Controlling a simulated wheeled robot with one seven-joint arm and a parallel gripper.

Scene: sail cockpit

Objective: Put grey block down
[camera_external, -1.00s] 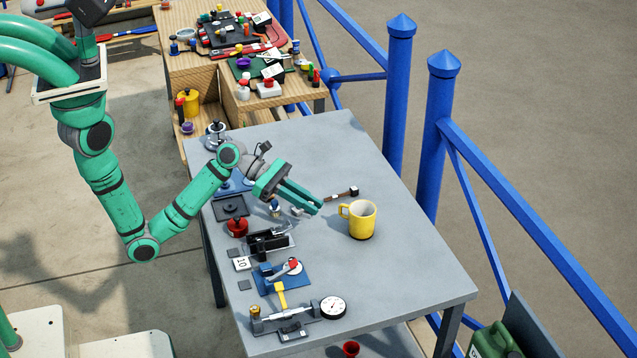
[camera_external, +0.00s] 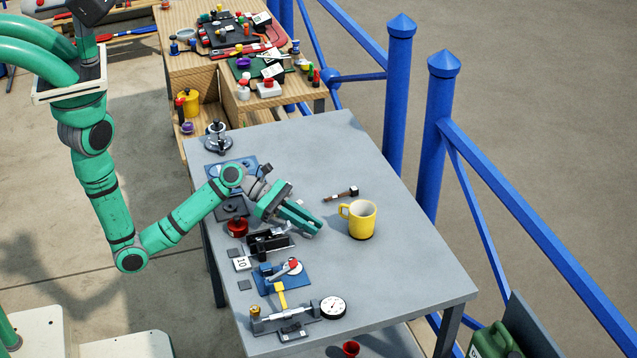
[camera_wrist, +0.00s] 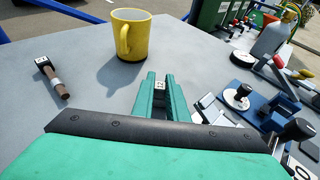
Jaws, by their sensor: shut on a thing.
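My gripper (camera_external: 315,229) reaches over the grey table (camera_external: 400,270), left of the yellow mug and lower in the outside view. In the wrist view my gripper (camera_wrist: 160,77) has its two green fingers shut on a small grey block (camera_wrist: 160,86) with a pale, dark-marked top face. The block sits between the fingers near their tips. In the outside view the fingers hide it. I cannot tell whether the block touches the table.
The yellow mug (camera_external: 361,220) stands close by, with a small hammer (camera_external: 342,194) behind it. The table's right front is clear.

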